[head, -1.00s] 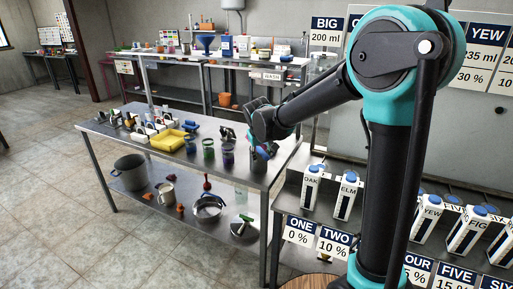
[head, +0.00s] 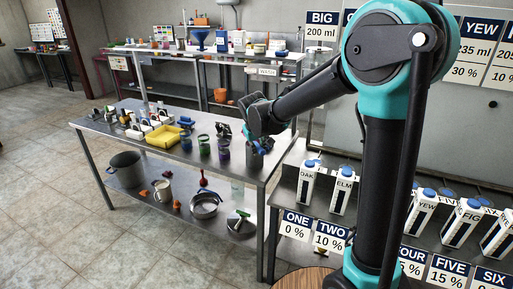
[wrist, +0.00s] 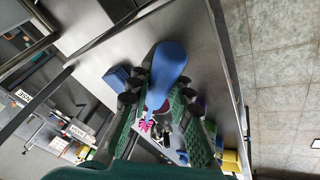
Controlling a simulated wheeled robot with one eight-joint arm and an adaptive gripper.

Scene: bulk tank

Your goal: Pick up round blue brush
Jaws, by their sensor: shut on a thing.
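The round blue brush (wrist: 170,65) shows in the wrist view as a smooth, rounded blue body with a narrower end running down between the fingers. My gripper (wrist: 163,88) is shut on it, with one dark green finger on each side. In the head view my gripper (head: 261,138) is over the right end of the steel table (head: 200,160). There the brush is mostly hidden by the fingers, and I cannot tell whether it still touches anything below.
Several jars (head: 204,145) stand left of my gripper, with a yellow tray (head: 163,137) beyond them. The lower shelf holds a pot (head: 127,165) and a pan (head: 205,205). Labelled cartons (head: 341,190) stand on the rack at right.

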